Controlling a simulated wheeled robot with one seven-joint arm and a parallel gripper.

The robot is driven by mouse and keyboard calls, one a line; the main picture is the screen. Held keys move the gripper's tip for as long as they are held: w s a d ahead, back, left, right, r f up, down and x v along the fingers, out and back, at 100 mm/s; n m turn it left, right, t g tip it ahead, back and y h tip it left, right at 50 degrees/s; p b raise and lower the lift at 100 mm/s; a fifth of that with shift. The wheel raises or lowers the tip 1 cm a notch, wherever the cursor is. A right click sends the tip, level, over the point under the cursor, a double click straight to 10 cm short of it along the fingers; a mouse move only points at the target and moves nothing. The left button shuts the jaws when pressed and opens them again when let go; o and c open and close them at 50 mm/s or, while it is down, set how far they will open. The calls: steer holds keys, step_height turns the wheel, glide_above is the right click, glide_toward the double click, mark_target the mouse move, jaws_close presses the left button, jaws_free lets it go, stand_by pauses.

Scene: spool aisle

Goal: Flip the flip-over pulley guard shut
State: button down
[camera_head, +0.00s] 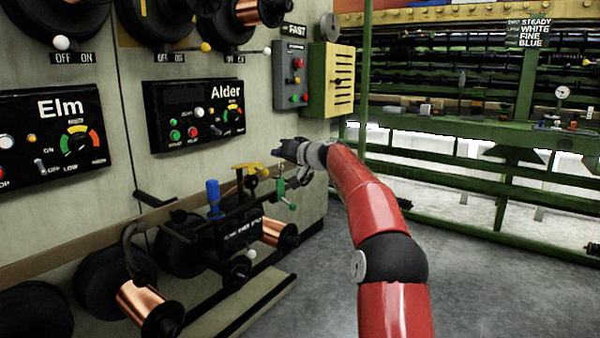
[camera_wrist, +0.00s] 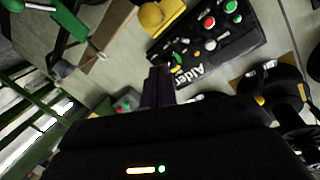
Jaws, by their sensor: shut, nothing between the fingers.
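The Alder control panel (camera_head: 197,113) is left of my gripper. Yellow (camera_head: 249,166), blue (camera_head: 213,192) and green (camera_head: 280,192) handles stand close below it, over copper spools (camera_head: 141,306). A green machine frame (camera_head: 480,130) is at right. Floor between is clear.

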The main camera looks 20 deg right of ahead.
steer(key=s+d+f+b, duration=0.3)
steer(key=s+f+b, duration=0.2)
steer(key=s, duration=0.2)
steer(key=shift+d+f+b, duration=0.3)
steer(key=shift+b, duration=0.05)
steer(key=shift+s, duration=0.1)
steer(key=s+a+f+n+g+h, duration=0.1)
steer(key=s+a+f+g, duration=0.2)
steer(key=s+a, duration=0.55)
steer(key=s+a+f+n+g+h, duration=0.1)
steer(key=s+a+f+g+h, duration=0.15)
steer(key=s+a, duration=0.6)
steer(key=s+d+f+g+h, duration=0.15)
steer(key=s+f, duration=0.35)
steer(key=s, duration=0.5)
steer(key=s+d+f+m+g+h, duration=0.1)
steer(key=s+d+f, duration=0.3)
steer(key=s, duration=0.7)
steer(key=s+d+f+g+h, duration=0.1)
steer(key=s+f, duration=0.5)
steer(key=s, duration=0.4)
step_height(320, 180, up, 14)
steer(key=p, duration=1.3)
steer(key=shift+w+p, duration=0.35)
